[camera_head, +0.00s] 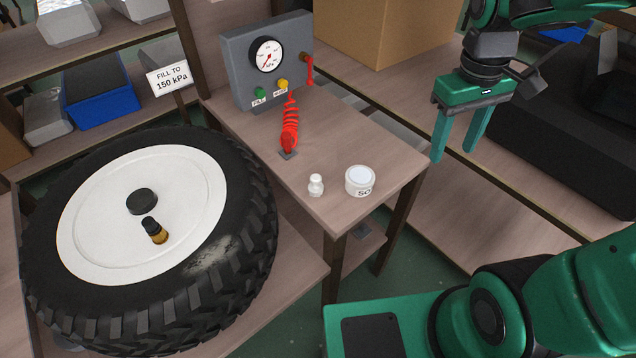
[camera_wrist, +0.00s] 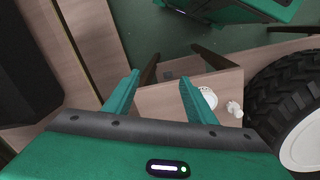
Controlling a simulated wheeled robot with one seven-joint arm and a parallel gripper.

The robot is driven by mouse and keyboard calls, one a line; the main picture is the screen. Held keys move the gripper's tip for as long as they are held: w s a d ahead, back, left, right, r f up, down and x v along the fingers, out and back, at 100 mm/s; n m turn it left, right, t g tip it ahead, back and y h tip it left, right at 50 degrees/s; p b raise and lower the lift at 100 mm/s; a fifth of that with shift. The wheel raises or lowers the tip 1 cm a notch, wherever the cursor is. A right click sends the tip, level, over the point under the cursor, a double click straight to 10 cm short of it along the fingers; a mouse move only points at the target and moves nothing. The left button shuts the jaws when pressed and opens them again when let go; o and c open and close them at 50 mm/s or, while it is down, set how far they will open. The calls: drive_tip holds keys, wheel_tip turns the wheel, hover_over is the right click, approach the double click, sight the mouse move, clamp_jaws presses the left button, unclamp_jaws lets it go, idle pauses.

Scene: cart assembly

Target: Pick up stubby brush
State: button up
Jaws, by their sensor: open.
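A small white knobbed piece (camera_head: 316,186), which looks like the stubby brush, stands near the front of the small wooden table (camera_head: 350,213). It is just left of a white round tub (camera_head: 359,181) with dark lettering. My gripper (camera_head: 454,152) is open and empty. It hangs fingers down to the right of the table and above its height, apart from the brush. In the wrist view the brush (camera_wrist: 235,109) lies right of my gripper (camera_wrist: 160,78), beyond the tub (camera_wrist: 208,98), which is partly hidden by the right finger.
A large tyre (camera_head: 235,262) with a white disc lies left of the table. A grey gauge box (camera_head: 240,60) with a coiled red hose (camera_head: 290,128) stands at the table's back. A cardboard box (camera_head: 385,30) is behind. Free tabletop lies between hose and tub.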

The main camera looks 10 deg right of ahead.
drive_tip(key=w+a+f+n, duration=0.2)
drive_tip(key=w+a+n, duration=0.35)
drive_tip(key=a, duration=0.55)
drive_tip(key=n, duration=0.5)
approach(315, 176)
drive_tip(key=shift+w+d+f+y, duration=0.1)
drive_tip(key=shift+d+f+y, duration=0.1)
drive_tip(key=shift+d, duration=0.2)
drive_tip(key=shift+w+d+f+y, duration=0.1)
drive_tip(key=shift+d+f+y, duration=0.1)
drive_tip(key=shift+d, duration=0.25)
drive_tip(key=shift+n, duration=0.25)
drive_tip(key=f, duration=0.3)
drive_tip(key=a+f, duration=0.1)
drive_tip(key=f, duration=0.1)
drive_tip(key=shift+s, duration=0.1)
drive_tip(key=shift+f, duration=2.9)
drive_tip(key=c, duration=1.1)
